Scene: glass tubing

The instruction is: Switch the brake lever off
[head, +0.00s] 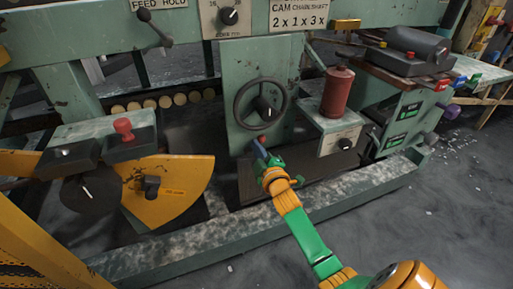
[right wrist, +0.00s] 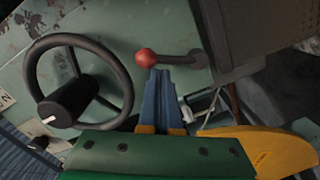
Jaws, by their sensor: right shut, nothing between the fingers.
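A lever with a round red knob (right wrist: 146,58) and a dark arm (right wrist: 180,61) is on the green panel in the right wrist view. I see no label on it, so I cannot tell if it is the brake lever. In the head view my right gripper (head: 257,146) is below the handwheel. My left gripper is not in view.
A dark handwheel (head: 238,103) is close to the gripper; it also shows in the right wrist view (right wrist: 128,86). A red canister (head: 337,90) stands to the right. A yellow plate (head: 190,188) and a red knob (head: 123,127) on a dark box are to the left.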

